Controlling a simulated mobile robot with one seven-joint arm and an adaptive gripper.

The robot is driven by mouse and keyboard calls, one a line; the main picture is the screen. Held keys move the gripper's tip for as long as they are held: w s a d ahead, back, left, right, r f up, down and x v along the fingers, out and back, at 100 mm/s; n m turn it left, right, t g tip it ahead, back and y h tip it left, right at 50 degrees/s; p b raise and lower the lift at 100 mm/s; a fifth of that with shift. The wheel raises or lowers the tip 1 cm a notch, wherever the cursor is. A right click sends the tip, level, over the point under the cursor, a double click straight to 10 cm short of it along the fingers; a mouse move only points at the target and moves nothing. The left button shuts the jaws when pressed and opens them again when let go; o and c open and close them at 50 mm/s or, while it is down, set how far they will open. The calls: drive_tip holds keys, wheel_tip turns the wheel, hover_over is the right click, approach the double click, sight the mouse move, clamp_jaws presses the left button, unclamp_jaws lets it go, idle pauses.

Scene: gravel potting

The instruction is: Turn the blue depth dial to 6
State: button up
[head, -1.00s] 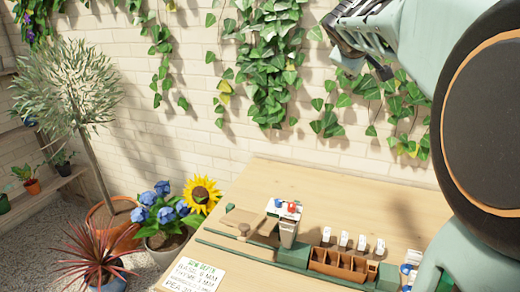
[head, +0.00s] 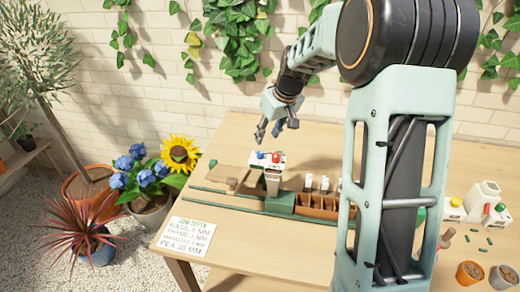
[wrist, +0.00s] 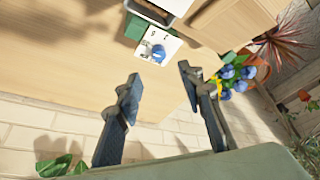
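The blue dial (head: 261,155) sits on a white panel (head: 266,164) on the seeding device on the table, left of a red dial (head: 276,157). In the wrist view the blue dial (wrist: 158,52) shows on the panel, beyond the fingertips. My gripper (head: 276,131) is above and behind the panel, fingers apart and empty. In the wrist view my gripper (wrist: 160,76) is clearly open, with the dial roughly in line with the gap and not touched.
A wooden compartment box (head: 318,206) with white labels stands right of the dials. A sowing-depth card (head: 188,238) lies at the table's front left. A white jug (head: 482,200) and small pots (head: 470,272) are at the right. Flowers (head: 145,175) stand beyond the left edge.

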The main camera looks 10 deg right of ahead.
sight(260, 153)
drive_tip(key=x, duration=1)
drive_tip(key=shift+f+p, duration=0.15)
drive_tip(key=shift+p, duration=0.15)
clamp_jaws()
